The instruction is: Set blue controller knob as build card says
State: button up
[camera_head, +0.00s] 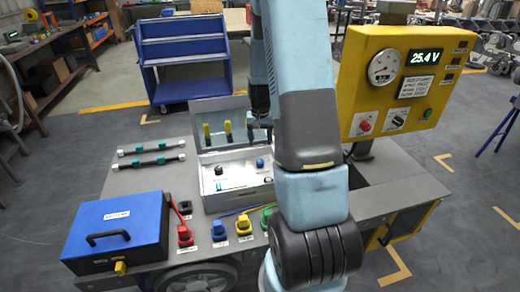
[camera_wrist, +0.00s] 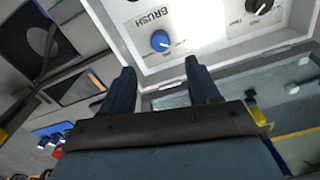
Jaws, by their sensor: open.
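The blue knob (camera_wrist: 160,40) sits on the white controller panel (camera_wrist: 205,30) beside the word BRUSH in the wrist view. Its pointer direction is too small to tell surely. A dark knob (camera_wrist: 256,5) is at the panel's upper right. My gripper (camera_wrist: 163,76) is open and empty, its two fingers apart, with the blue knob just beyond and between the fingertips. In the head view the open controller box (camera_head: 213,206) shows the blue knob (camera_head: 260,163) and a dark knob (camera_head: 219,170). My arm hides the box's right side. I cannot pick out a build card for sure.
A blue battery box (camera_head: 118,228) stands front left, beside red, blue, yellow and green connectors. The box's lid (camera_head: 213,134) stands up behind the panel. A yellow panel (camera_head: 375,50) at right reads 25.4 V.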

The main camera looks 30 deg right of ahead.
jog(key=shift+r, duration=1.45)
jog(key=s+a+r+n+t, duration=0.1)
jog(key=s+a+r, duration=0.35)
jog(key=r, duration=0.55)
jog(key=s+a+r+n+t, duration=0.2)
jog(key=s+a+r, duration=0.3)
jog(key=r, duration=0.4)
jog(key=s+a+r+n+t, duration=0.1)
jog(key=s+a+r, duration=0.3)
jog(key=s, duration=0.4)
jog(key=s+a+r+n+t, duration=0.1)
jog(key=s+a+r, duration=0.3)
jog(key=s, duration=0.3)
jog(key=shift+s+a+r+n+t, duration=0.3)
jog(key=shift+s+a+r, duration=0.1)
jog(key=shift+r, duration=0.2)
